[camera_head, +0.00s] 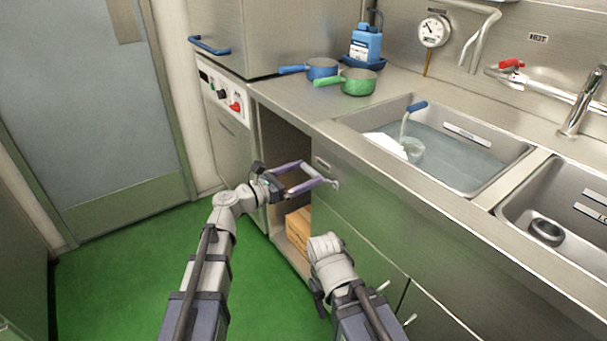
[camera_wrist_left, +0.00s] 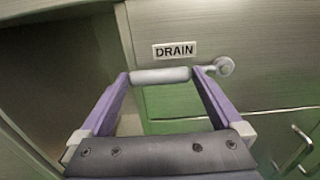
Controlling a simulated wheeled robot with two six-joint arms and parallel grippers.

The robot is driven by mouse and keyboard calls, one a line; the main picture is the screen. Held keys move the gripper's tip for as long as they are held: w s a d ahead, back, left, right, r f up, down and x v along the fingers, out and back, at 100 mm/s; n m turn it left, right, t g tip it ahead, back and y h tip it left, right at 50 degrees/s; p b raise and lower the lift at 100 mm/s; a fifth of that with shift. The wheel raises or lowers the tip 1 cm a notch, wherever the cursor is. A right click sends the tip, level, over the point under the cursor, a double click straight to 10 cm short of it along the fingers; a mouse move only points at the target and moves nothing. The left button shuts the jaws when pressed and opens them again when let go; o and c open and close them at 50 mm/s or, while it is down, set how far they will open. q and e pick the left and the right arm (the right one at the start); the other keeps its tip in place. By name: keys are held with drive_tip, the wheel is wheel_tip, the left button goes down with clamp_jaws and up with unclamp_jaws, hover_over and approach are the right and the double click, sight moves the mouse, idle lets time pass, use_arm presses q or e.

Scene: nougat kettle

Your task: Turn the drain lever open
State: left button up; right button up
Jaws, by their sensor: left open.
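The drain lever (camera_wrist_left: 160,76) is a grey bar lying about level, joined at its right end to a round pivot on the steel cabinet front. A DRAIN label (camera_wrist_left: 175,50) sits just above it. My left gripper (camera_head: 315,173) is at the lever, with its purple fingers spread. In the left wrist view the gripper (camera_wrist_left: 160,80) has one fingertip at each end of the bar, which spans the gap. I cannot tell whether the fingers touch it. The lever is small and partly covered by the fingers in the head view. My right arm is low, its gripper hidden.
An open cabinet bay with a cardboard box (camera_head: 298,226) lies left of the lever. Blue (camera_head: 322,68) and green (camera_head: 358,82) pans stand on the counter. Green floor is free at left.

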use_arm(q)
drive_tip(key=shift+c, duration=0.2)
clamp_jaws()
idle(0.5)
